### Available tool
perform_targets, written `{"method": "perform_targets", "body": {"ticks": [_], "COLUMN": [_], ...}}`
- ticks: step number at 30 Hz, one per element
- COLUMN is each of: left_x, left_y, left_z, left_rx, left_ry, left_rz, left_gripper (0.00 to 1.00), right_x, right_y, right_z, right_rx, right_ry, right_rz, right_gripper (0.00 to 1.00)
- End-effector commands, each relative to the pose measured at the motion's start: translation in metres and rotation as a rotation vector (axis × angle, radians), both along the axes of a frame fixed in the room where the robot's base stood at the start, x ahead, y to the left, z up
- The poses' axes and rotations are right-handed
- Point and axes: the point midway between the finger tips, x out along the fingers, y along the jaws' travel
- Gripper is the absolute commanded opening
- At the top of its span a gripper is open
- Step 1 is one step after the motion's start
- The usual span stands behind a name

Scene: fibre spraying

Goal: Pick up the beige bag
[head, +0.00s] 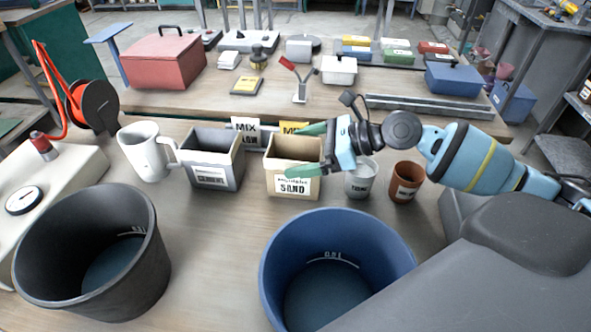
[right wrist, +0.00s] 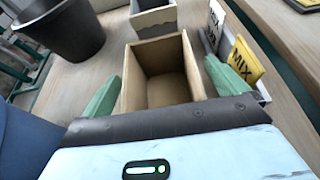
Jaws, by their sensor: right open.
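The beige bag (head: 293,180) is an open-topped, box-shaped container with a SAND label, standing upright on the table. It also fills the middle of the right wrist view (right wrist: 160,80), where its inside shows. My right gripper (head: 296,150) is open, with one green finger on the far side of the bag and the other on the near side, by its rim. In the right wrist view the fingers (right wrist: 168,90) lie to either side of the bag; I cannot tell whether they touch it. My left gripper is not in view.
A grey bag (head: 213,175) stands close left of the beige one, with a white jug (head: 147,155) beyond. Right are a white cup (head: 361,180) and brown cup (head: 406,182). MIX cards (head: 245,128) stand behind. A black bucket (head: 130,290) and blue bucket (head: 392,262) stand in front.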

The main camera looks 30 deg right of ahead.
Motion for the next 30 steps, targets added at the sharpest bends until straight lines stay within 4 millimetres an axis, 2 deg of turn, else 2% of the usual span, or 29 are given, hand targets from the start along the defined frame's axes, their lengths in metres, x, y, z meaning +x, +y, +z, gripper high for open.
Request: {"method": "perform_targets", "body": {"ticks": [7, 8, 26, 30], "left_x": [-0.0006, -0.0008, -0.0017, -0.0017], "left_y": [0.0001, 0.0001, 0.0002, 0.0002], "left_z": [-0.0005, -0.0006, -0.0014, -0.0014], "left_rx": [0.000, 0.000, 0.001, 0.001], "left_ry": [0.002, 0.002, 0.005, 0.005], "left_rz": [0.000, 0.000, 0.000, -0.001], "left_gripper": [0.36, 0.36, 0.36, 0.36], "right_x": [0.0010, 0.0010, 0.0008, 0.0012], "right_y": [0.0013, 0.0013, 0.0010, 0.0011], "right_z": [-0.0010, -0.0010, -0.0009, 0.0007], "right_rx": [-0.001, -0.001, -0.001, 0.000], "right_ry": [0.001, 0.001, 0.001, -0.003], "right_rz": [0.000, 0.000, 0.000, 0.000], "right_gripper": [0.98, 0.96, 0.17, 0.15]}}
